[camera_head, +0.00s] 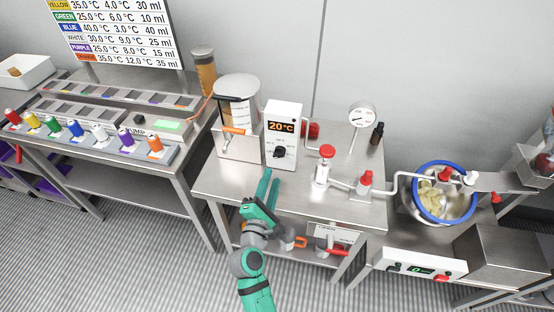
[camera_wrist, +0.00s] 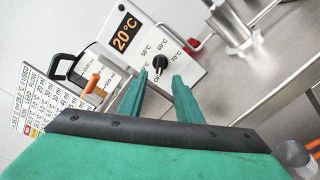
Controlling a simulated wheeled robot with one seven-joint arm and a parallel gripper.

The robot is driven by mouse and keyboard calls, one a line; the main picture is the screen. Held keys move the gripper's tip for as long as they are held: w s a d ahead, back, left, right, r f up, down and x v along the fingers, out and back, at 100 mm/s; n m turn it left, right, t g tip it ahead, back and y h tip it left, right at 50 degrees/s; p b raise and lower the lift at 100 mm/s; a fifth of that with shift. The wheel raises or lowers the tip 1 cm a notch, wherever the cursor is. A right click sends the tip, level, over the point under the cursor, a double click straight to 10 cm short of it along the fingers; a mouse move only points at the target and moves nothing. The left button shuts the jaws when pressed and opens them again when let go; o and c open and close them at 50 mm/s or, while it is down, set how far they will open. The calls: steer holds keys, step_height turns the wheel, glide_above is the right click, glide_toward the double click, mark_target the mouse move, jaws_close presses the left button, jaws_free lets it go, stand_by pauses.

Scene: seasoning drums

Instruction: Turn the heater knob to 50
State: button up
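The heater box (camera_head: 284,122) is white and stands on the steel table, with an orange display reading 20°C. Its black knob (camera_head: 280,152) is on the front face below the display. In the wrist view the knob (camera_wrist: 160,60) shows between and just beyond my fingertips, ringed by temperature marks such as 50, 60 and 70°C. My gripper (camera_head: 268,175) has green fingers, parted with a gap between them and nothing held. It is in front of and slightly below the knob, apart from it as far as I can tell. The wrist view also shows the display (camera_wrist: 125,33) tilted.
A glass vessel (camera_head: 237,105) with an orange-handled valve stands left of the heater. Red-knobbed pipe valves (camera_head: 325,165) and a gauge (camera_head: 361,115) stand to its right. A blue-rimmed bowl (camera_head: 418,190) is further right. The steel tabletop (camera_head: 226,180) front left is clear.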

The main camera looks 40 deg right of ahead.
mark_target(278, 157)
steer(key=x, duration=0.8)
steer(key=shift+w+d, duration=0.15)
steer(key=shift+w, duration=0.05)
steer(key=shift+w+d, duration=0.25)
steer(key=shift+d, duration=0.35)
steer(key=shift+a, duration=0.1)
steer(key=shift+c, duration=0.3)
steer(key=shift+w, duration=0.1)
steer(key=c, duration=0.6)
